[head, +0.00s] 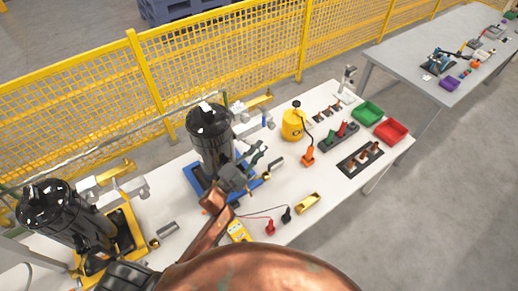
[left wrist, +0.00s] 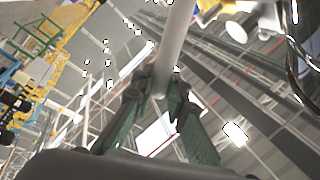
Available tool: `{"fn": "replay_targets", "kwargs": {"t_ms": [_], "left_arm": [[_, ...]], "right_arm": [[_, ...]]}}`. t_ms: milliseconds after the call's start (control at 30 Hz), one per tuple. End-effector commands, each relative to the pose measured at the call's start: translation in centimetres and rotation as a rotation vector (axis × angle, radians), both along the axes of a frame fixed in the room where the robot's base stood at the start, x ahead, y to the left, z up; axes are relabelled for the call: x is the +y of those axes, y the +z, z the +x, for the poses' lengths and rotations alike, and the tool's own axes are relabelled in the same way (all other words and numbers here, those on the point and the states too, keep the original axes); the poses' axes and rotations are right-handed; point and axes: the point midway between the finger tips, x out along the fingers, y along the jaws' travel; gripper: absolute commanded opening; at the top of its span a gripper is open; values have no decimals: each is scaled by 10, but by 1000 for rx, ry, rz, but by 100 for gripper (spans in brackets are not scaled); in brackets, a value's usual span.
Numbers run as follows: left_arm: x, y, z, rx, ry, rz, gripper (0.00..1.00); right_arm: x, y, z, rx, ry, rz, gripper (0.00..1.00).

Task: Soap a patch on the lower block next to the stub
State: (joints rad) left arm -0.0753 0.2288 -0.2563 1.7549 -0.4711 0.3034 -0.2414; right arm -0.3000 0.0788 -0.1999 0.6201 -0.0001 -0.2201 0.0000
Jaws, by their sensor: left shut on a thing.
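Two black compressors stand on the white table, the nearer left one (head: 68,215) on a yellow frame and the other (head: 209,135) on a blue frame. Grey blocks (head: 245,129) sit beside the blue-framed compressor; I cannot tell which is the lower block, and no stub or soap patch is clear. My left gripper (head: 258,156) is in front of these blocks, pointing away. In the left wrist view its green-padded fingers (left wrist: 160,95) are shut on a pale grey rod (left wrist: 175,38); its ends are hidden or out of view. My right gripper is not in view.
A yellow canister (head: 292,125) with an orange-handled hose stands right of the gripper. A yellow meter (head: 239,231) with leads lies in front. Green (head: 368,112) and red (head: 391,131) bins and a dark tray (head: 360,158) are right. Yellow mesh fencing (head: 215,75) runs behind.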

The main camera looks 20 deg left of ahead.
Motion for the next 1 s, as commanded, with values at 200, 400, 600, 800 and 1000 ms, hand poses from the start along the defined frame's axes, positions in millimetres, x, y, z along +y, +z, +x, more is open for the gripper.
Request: {"fn": "replay_targets", "kwargs": {"t_ms": [200,400,600,800,1000], "left_arm": [[3,0,2,0,0,1,0],[6,0,5,0,0,1,0],[9,0,7,0,0,1,0],[11,0,9,0,0,0,0],[7,0,14,-1,0,-1,0]], "right_arm": [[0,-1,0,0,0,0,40],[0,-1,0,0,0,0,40],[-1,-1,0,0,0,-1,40],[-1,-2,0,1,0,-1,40],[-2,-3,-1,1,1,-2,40]]}}
